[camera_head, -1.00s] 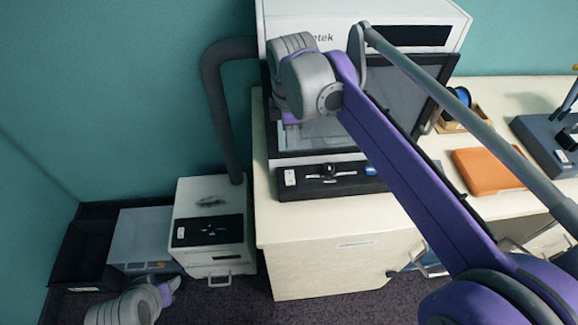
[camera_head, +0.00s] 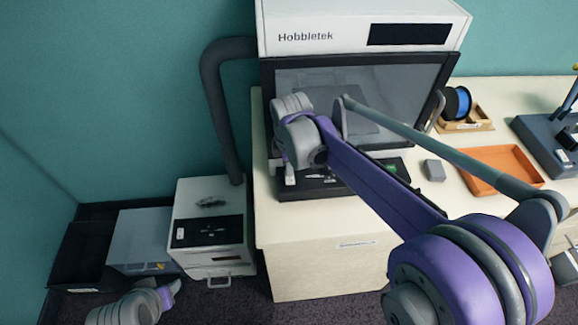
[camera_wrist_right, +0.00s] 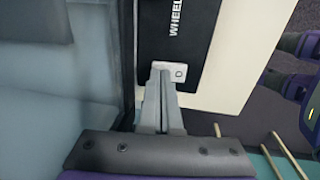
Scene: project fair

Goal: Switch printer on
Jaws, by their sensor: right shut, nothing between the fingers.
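The printer is a white and black machine marked "Hobbletek" (camera_head: 380,75) on the worktop, with a dark glass front. A black control panel runs along its front lower edge, and a green patch (camera_head: 393,166) shows at its right. My right gripper (camera_head: 289,180) is at the panel's left end, its wrist covering part of the panel. In the right wrist view its fingers (camera_wrist_right: 160,75) are shut and empty, with the tips against or just over a small white switch (camera_wrist_right: 174,72) marked with a circle. I cannot tell whether they press it. My left gripper is not seen.
An orange tray (camera_head: 500,170), a small grey block (camera_head: 433,170) and a blue spool (camera_head: 457,103) stand right of the printer. A white cabinet unit (camera_head: 210,257) with a dark hose (camera_head: 220,110) stands left of the desk (camera_head: 320,270). My left arm shows at lower left.

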